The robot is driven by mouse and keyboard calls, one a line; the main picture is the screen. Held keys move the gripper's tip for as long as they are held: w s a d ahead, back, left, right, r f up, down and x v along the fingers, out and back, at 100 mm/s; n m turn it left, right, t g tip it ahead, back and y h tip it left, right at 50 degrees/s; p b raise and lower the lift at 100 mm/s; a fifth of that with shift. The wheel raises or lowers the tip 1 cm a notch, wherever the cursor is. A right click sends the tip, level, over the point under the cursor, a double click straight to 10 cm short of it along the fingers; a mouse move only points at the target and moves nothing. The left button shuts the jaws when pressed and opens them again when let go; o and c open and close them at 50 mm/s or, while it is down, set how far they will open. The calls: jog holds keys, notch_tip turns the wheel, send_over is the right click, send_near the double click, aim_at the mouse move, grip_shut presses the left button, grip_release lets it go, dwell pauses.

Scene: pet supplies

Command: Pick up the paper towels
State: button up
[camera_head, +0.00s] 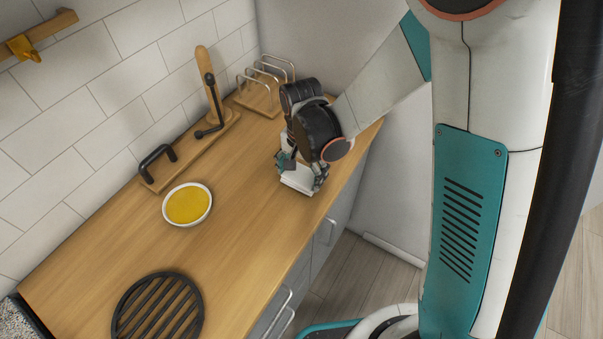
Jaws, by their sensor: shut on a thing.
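The paper towels (297,182) show as a small white block at the right part of the wooden counter, near its front edge. My gripper (303,178) points down over them from above, with its fingers on either side, shut on them. Most of the paper towels are hidden by my gripper and wrist. I cannot tell whether they touch the counter or are just above it.
A white bowl with yellow contents (188,204) and a black round grate (158,308) are on the wooden counter (235,235). A wooden stand with black handles (190,152) and a wire rack (262,88) line the back. The counter's middle is clear.

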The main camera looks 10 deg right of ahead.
aim_at(301, 175)
notch_tip(301, 175, up, 20)
jog(key=p, duration=1.3)
jog(key=shift+f, duration=0.1)
